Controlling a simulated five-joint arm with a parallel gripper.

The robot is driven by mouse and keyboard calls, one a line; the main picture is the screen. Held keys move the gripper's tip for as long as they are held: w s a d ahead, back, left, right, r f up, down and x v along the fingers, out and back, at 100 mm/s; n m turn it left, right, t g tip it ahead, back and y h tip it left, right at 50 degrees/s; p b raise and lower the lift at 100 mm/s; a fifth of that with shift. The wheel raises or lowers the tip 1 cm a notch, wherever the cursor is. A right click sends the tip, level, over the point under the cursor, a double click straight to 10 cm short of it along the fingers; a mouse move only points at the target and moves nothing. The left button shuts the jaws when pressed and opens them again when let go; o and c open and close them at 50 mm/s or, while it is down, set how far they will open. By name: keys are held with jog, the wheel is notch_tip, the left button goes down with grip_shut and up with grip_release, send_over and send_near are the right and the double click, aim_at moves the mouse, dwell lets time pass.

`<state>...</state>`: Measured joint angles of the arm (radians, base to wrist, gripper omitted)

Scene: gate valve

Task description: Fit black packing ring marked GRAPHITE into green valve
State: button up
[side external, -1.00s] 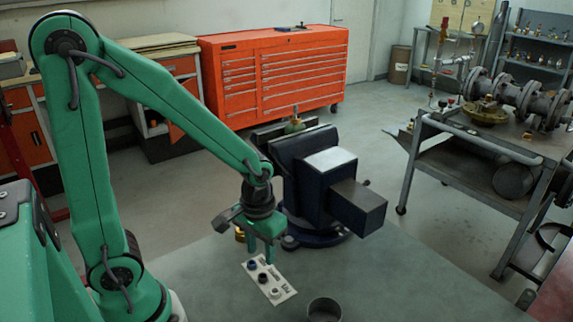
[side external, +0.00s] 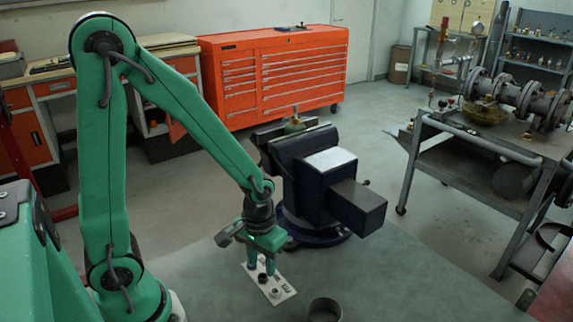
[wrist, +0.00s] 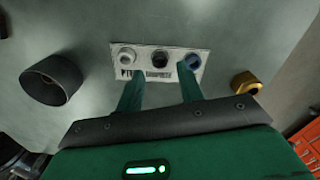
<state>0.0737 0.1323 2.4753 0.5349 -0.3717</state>
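A white card (side external: 283,298) lies on the bench with three small rings on it. In the wrist view the black ring (wrist: 160,59) is in the middle, above the printed word GRAPHITE, between a white ring (wrist: 127,58) on the left and a blue ring (wrist: 191,62) on the right. My gripper (side external: 262,266) is low over the card, pointing down. In the wrist view its two fingers (wrist: 160,88) are apart, with nothing held between them. The green valve (side external: 294,127) sits upright in the vise, its lower part hidden by the jaws.
The dark blue vise (side external: 315,190) stands behind and right of my gripper. A dark open cup (side external: 324,311) is on the bench near the front; it shows left in the wrist view (wrist: 52,80). A brass part (wrist: 245,84) lies right of the card. Bench right of the cup is clear.

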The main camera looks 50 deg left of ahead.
jog(key=shift+f, duration=1.6)
jog(key=c, duration=0.7)
jog(key=shift+c, duration=0.2)
jog(key=shift+r, duration=0.15)
jog(key=shift+r, duration=2.35)
jog(key=shift+w, duration=0.15)
